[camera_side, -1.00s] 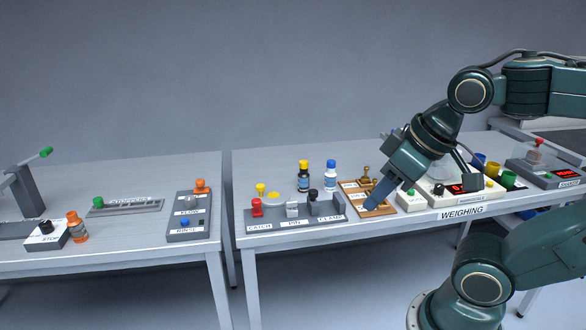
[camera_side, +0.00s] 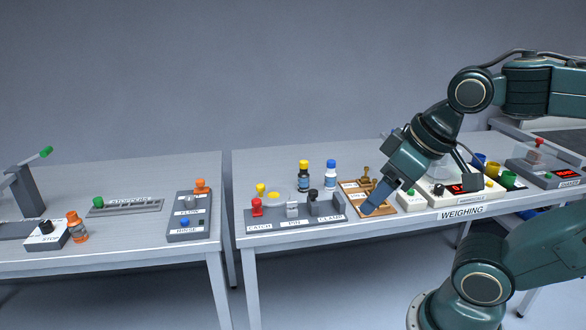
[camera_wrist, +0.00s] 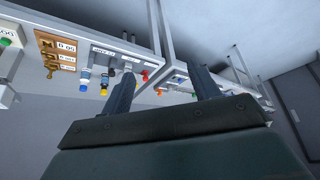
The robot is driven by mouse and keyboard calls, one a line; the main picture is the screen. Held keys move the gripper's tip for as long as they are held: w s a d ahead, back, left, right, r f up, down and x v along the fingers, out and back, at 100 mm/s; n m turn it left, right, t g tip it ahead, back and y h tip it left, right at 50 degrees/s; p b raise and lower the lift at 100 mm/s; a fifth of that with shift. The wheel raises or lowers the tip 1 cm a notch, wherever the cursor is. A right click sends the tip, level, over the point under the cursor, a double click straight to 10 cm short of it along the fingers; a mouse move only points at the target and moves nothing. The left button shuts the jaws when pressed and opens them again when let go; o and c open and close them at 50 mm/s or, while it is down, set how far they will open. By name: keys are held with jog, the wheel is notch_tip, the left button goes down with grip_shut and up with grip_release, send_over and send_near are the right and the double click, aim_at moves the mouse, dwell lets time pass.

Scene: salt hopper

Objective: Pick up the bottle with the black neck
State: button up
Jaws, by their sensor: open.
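A dark bottle with a yellow cap (camera_side: 303,178) stands upright on the right bench; its neck area looks dark. It also shows in the wrist view (camera_wrist: 105,80), left of my fingers. Beside it stands a white and blue bottle with a blue cap (camera_side: 330,178). An orange bottle (camera_side: 77,229) stands on the left bench. My gripper (camera_side: 369,208) is in front of the wooden board, to the right of the two bottles and apart from them. In the wrist view my gripper (camera_wrist: 165,80) has its two fingers wide apart with no object between them.
A grey panel with red, yellow and black knobs (camera_side: 292,224) lies in front of the bottles. A wooden board with brass pieces (camera_side: 352,188) is to their right. A scale (camera_side: 437,189) and coloured cups stand farther right. A gap separates the benches.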

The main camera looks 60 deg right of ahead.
jog(key=w, duration=0.1)
jog(key=m+g, duration=0.1)
send_over(307, 172)
jog(key=s, duration=0.5)
notch_tip(307, 172, down, 10)
jog(key=shift+w+a+f+h, duration=0.2)
jog(key=shift+a+f+h, duration=0.05)
jog(key=shift+h, duration=0.05)
jog(key=shift+x, duration=4.3)
